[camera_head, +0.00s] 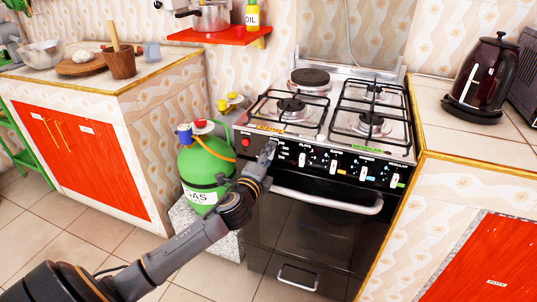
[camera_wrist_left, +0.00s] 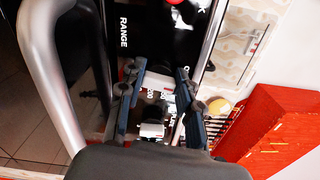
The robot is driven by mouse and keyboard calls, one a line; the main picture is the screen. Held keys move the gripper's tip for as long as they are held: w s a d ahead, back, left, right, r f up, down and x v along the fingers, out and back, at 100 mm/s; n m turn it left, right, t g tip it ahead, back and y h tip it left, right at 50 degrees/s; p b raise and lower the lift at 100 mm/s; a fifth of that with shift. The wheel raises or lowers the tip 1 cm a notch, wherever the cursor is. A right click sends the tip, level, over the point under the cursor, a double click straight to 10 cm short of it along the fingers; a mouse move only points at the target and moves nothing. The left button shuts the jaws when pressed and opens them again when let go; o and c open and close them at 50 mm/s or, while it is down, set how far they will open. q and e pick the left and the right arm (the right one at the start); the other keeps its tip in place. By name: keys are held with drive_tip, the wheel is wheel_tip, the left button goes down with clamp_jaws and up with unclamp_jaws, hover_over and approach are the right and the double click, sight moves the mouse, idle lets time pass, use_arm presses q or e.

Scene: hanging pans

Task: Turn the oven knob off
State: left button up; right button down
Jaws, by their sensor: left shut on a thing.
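The black stove (camera_head: 330,150) has a control panel (camera_head: 345,166) with a row of knobs along its front. My left gripper (camera_head: 268,152) is at the left end of this panel and is shut on the oven knob there. The gripper mostly hides that knob in the head view. The knob's exact angle cannot be told. My right gripper is not in view.
A green gas bottle (camera_head: 205,160) stands left of the stove, close to my left arm. The oven door handle (camera_head: 330,201) sticks out below the panel. A dark kettle (camera_head: 485,75) stands on the right counter. The floor (camera_head: 75,235) in front is clear.

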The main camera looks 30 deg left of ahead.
use_arm(q)
drive_tip(key=shift+n, duration=1)
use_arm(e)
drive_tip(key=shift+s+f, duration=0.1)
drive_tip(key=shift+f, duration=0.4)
use_arm(q)
drive_tip(key=shift+f, duration=0.1)
drive_tip(key=o, duration=1.2)
drive_tip(key=shift+c, duration=0.2)
drive_tip(key=v, duration=1.2)
drive_tip(key=shift+a, duration=0.1)
